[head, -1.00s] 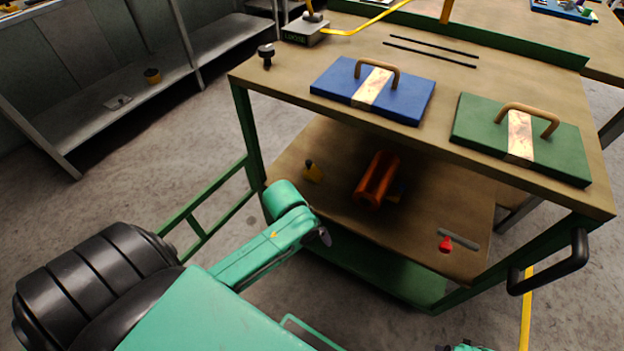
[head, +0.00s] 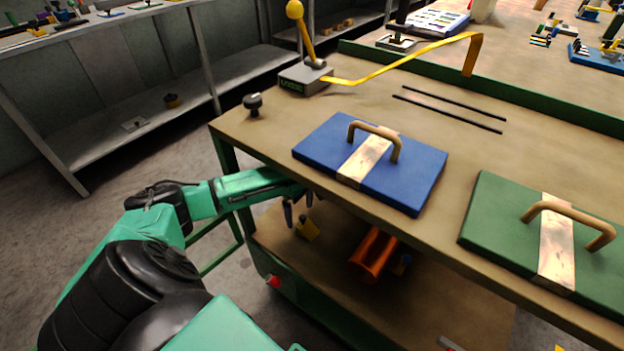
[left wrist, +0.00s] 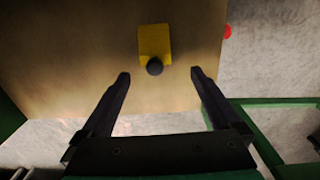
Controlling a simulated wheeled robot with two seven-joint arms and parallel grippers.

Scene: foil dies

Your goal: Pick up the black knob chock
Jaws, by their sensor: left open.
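The black knob chock, a small yellow block (head: 306,229) with a dark knob, sits on the cart's lower shelf near its left end. In the left wrist view the yellow block (left wrist: 154,40) lies ahead of the fingers, with its round black knob (left wrist: 155,67) on the near side. My left gripper (head: 298,206) reaches in under the tabletop, close to the chock. In the left wrist view the gripper (left wrist: 160,76) is open and empty, and the knob appears roughly centred between the fingertips. Whether they touch cannot be told. My right gripper is not in view.
The tabletop (head: 265,142) overhangs my left arm and the shelf. An orange trough-like piece (head: 371,253) stands right of the chock. A red round part (head: 272,281) is at the shelf's front edge. Blue (head: 323,148) and green (head: 493,205) handled plates and a black knob (head: 253,104) are on top.

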